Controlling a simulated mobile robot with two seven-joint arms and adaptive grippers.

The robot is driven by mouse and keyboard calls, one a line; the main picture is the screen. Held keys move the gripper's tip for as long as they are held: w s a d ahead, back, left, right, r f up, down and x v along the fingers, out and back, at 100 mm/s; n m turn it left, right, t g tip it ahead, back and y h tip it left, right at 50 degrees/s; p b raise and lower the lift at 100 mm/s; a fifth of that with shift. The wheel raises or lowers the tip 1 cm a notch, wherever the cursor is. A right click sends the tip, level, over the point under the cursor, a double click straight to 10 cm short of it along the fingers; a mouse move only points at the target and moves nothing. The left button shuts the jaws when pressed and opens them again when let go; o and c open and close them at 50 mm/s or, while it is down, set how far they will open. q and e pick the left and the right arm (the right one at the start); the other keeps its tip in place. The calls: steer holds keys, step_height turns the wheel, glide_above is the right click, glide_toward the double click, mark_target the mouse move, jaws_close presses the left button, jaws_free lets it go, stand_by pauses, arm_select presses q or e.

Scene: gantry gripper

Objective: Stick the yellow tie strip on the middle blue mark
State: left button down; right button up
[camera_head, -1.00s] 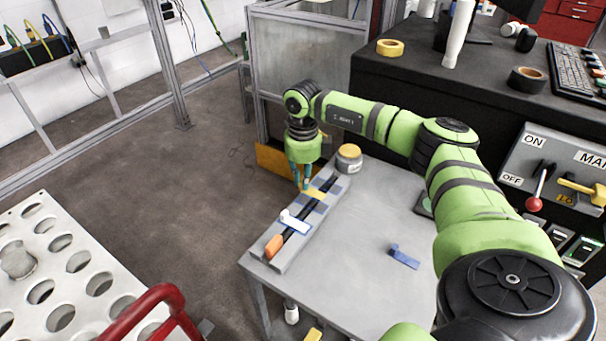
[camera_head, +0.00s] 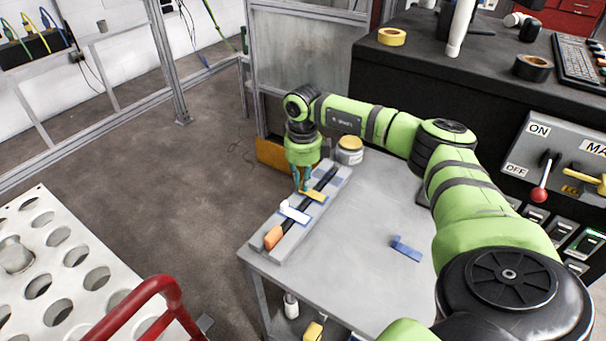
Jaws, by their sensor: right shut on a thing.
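The yellow tie strip (camera_head: 314,196) is at the fingertips of my right gripper (camera_head: 302,187), which is shut on it. The strip lies across the black cable or bar on the grey board (camera_head: 279,246), near the board's middle. The middle blue mark there is largely covered, so I cannot tell how exactly the strip lines up with it. A white strip (camera_head: 294,212) lies across the black bar nearer me, with blue beneath it. A blue strip (camera_head: 405,249) lies loose on the table (camera_head: 345,285) to the right. My left gripper is not in view.
An orange piece (camera_head: 273,237) ends the bar at the near end. A jar with a yellow lid (camera_head: 349,150) stands beyond the board. A dark bench (camera_head: 440,115) with tape rolls stands behind, and a lever panel (camera_head: 556,160) is at right. The table's middle is clear.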

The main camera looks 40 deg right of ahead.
steer(key=shift+f, duration=0.3)
stand_by(0.8)
steer(key=o, duration=1.3)
steer(key=shift+r, duration=0.1)
steer(key=shift+r+p, duration=2.7)
steer(key=shift+r, duration=0.8)
